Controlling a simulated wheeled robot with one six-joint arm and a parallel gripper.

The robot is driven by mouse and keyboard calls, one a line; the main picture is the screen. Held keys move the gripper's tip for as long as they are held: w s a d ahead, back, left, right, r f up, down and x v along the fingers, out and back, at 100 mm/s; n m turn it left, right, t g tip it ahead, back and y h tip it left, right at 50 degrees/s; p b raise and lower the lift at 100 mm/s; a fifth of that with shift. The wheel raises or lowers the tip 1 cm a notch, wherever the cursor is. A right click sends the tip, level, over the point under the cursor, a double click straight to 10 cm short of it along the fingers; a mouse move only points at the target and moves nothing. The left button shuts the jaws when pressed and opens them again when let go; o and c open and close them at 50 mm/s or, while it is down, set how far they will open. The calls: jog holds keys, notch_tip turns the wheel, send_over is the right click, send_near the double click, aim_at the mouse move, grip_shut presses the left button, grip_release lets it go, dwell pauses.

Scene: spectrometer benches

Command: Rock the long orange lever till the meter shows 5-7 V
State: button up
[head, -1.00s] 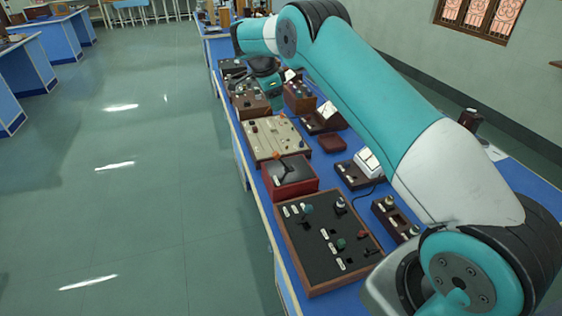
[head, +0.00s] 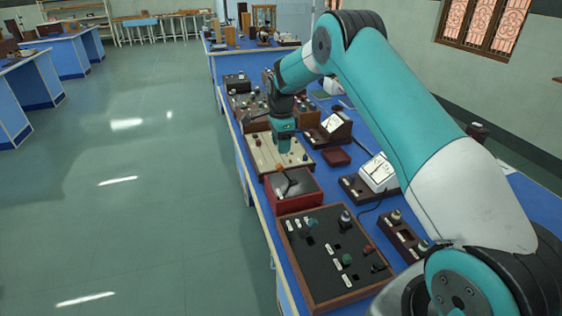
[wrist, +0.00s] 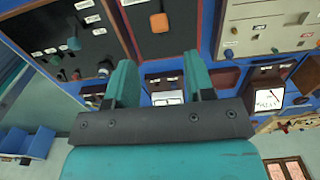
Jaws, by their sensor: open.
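The long lever with an orange knob (head: 280,168) stands on a red-sided box (head: 296,207) with a dark top. In the wrist view the orange knob (wrist: 159,22) shows ahead of my fingers. A white-faced meter (head: 379,172) stands right of the red box; another meter (head: 332,123) stands farther back. Their readings are too small to tell.
A black panel (head: 322,287) with several knobs and switches lies nearest. A cream panel (head: 262,160) lies beyond the red box. A small brown tray (head: 336,157) and a dark box with knobs (head: 405,237) lie to the right. Floor on the left is clear.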

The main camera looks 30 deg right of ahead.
aim_at(281, 165)
notch_tip(281, 165, down, 9)
jog(key=shift+r+p, duration=0.2)
jog(key=shift+p, duration=0.95)
grip_shut()
